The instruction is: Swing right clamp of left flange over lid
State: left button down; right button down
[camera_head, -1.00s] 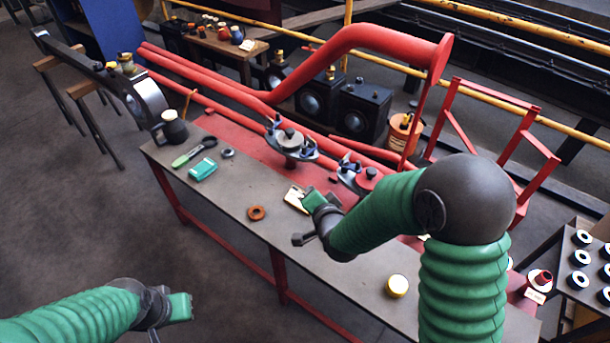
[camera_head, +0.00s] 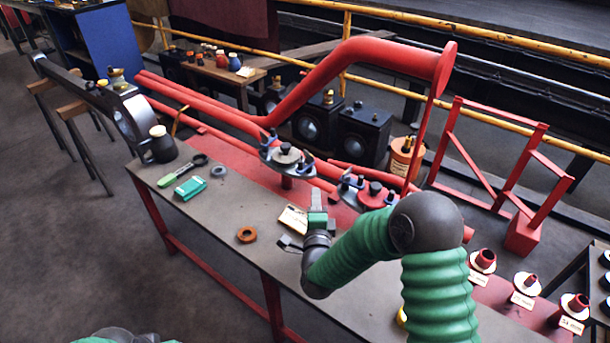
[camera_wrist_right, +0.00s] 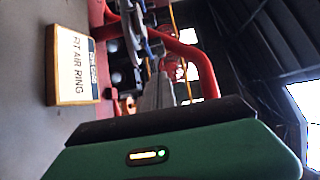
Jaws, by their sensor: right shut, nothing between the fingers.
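The left flange (camera_head: 270,158) is a grey ring on a red stub at the back of the bench, with a round grey lid (camera_head: 287,152) and black knob in its middle. Its right clamp (camera_head: 307,160), dark with blue, stands at the ring's right edge; I cannot tell how far it reaches over the lid. Another clamp (camera_head: 269,138) stands at the ring's left. My right gripper (camera_head: 317,200) is shut and empty, pointing up in front of the flange, apart from it. Its grey fingers show in the right wrist view (camera_wrist_right: 158,93). My left gripper's fingers are out of view.
The right flange, with a red lid (camera_head: 375,190), stands right of the gripper. An orange ring (camera_head: 246,234), teal box (camera_head: 190,188) and dark mug (camera_head: 158,147) are on the bench. A red pipe (camera_head: 350,50) rises behind.

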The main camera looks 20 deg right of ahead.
jog(key=w+b, duration=0.3)
jog(key=w, duration=0.7)
jog(key=shift+w, duration=0.35)
